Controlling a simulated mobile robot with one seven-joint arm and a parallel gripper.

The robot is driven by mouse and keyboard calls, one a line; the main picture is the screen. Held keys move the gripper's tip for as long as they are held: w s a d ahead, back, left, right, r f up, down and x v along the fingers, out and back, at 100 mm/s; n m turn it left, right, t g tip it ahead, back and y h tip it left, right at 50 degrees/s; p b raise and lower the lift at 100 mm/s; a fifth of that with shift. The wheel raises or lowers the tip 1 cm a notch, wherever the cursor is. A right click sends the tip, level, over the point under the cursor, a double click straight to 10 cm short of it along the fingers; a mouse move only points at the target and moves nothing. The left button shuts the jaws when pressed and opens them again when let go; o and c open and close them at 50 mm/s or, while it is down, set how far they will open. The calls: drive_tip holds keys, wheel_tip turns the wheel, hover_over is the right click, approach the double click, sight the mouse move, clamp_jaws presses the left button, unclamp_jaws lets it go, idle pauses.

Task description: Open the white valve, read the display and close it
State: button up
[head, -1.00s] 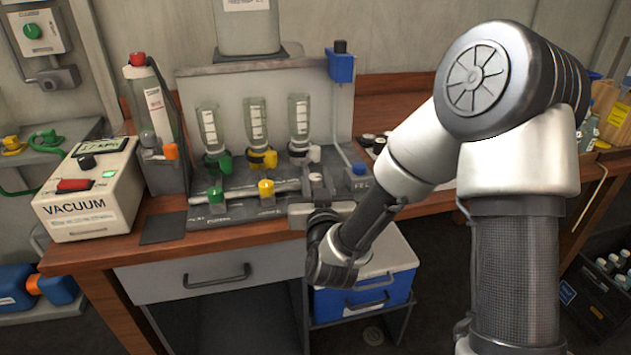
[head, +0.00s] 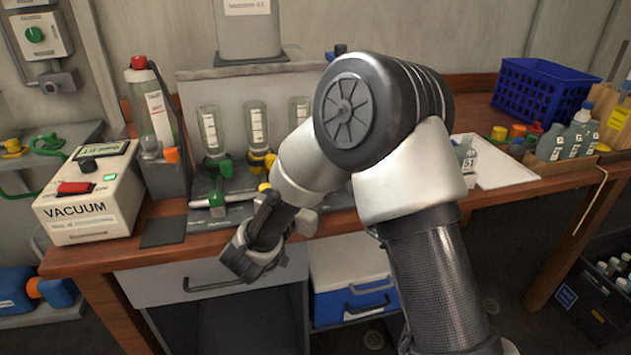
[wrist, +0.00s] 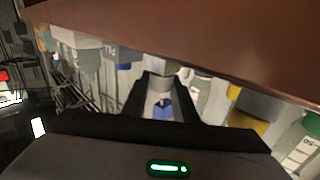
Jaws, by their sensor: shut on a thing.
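My gripper (wrist: 165,96) shows in the wrist view with both dark fingers around a pale part, which looks like the white valve (wrist: 157,97); a blue patch shows there too. In the head view my arm hides the white valve and my fingertips, at the front of the bench rig. The green valve (head: 217,203) and the yellow valve (head: 265,187) show left of my arm. The display (head: 102,149) is on top of the cream VACUUM box (head: 90,205) at the left; its digits are too small to read for certain.
Bottles with green and yellow taps stand behind the valves. A red-capped bottle (head: 152,105) stands beside the VACUUM box. A blue crate (head: 545,90) and a white tray (head: 505,165) are on the bench at right. A drawer (head: 215,272) and a blue-and-white box (head: 350,303) are below.

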idle(0.3)
drive_tip(key=o, duration=1.1)
drive_tip(key=p+v, duration=0.2)
drive_tip(key=v, duration=1.5)
drive_tip(key=shift+s+a, duration=0.15)
drive_tip(key=shift+s, duration=0.05)
drive_tip(key=shift+w+r, duration=0.1)
